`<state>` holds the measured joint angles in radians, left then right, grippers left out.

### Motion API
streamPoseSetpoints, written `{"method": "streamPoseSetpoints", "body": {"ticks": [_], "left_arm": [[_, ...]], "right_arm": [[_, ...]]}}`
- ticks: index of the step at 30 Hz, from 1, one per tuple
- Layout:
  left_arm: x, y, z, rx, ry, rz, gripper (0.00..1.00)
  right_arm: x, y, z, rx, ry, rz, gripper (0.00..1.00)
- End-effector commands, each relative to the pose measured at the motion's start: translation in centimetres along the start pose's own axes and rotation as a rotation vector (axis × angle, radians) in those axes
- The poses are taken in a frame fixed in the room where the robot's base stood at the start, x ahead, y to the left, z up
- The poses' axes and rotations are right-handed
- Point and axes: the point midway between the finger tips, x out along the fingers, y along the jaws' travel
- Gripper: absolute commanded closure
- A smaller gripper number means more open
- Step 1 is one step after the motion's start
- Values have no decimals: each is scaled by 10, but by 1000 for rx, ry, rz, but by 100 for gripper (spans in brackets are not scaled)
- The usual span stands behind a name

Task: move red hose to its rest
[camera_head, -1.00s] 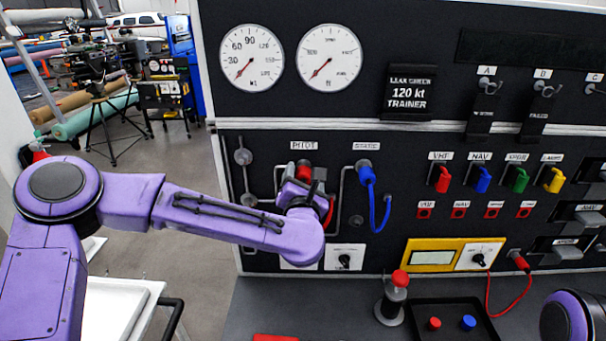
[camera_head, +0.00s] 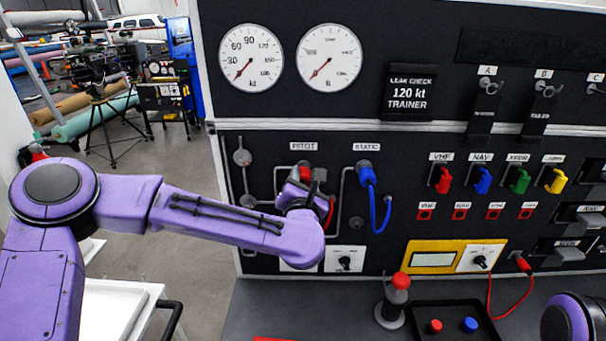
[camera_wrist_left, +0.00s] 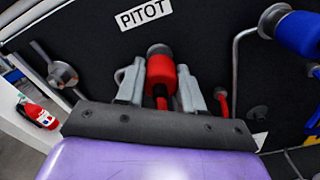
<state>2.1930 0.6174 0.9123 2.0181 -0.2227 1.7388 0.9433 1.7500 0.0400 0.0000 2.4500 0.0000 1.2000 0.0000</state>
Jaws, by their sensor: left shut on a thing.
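The red hose (camera_head: 330,211) is at the port labelled PITOT on the black panel. Its red connector (camera_wrist_left: 161,72) points into the dark metal port in the left wrist view and appears seated on it. My left gripper (camera_head: 304,180) is at this port, its two grey fingers on either side of the red connector, shut on it. In the head view my left wrist hides most of the connector and part of the hose. Grey round fittings (camera_head: 243,157) are on the panel left of the port. I cannot tell which part is the hose's rest. My right gripper is out of view.
The blue hose (camera_head: 370,185) hangs from the STATIC port, close to the right of my left gripper. On the bench below are a red-topped post (camera_head: 395,297) and a black tray (camera_head: 454,312) with red and blue caps. A yellow meter (camera_head: 433,256) is on the panel.

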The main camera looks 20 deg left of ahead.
Motion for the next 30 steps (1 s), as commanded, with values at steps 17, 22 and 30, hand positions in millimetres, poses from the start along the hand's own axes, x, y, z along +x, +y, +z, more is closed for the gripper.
{"method": "streamPoseSetpoints", "body": {"ticks": [17, 22, 30], "left_arm": [[-10, -1, 0, 0, -2, -1, 100], [-21, -1, 0, 0, -3, -2, 100], [-38, -1, 0, 0, -1, -1, 100]], "right_arm": [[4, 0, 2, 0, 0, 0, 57], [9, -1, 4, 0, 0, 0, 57], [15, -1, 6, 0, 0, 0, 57]]}}
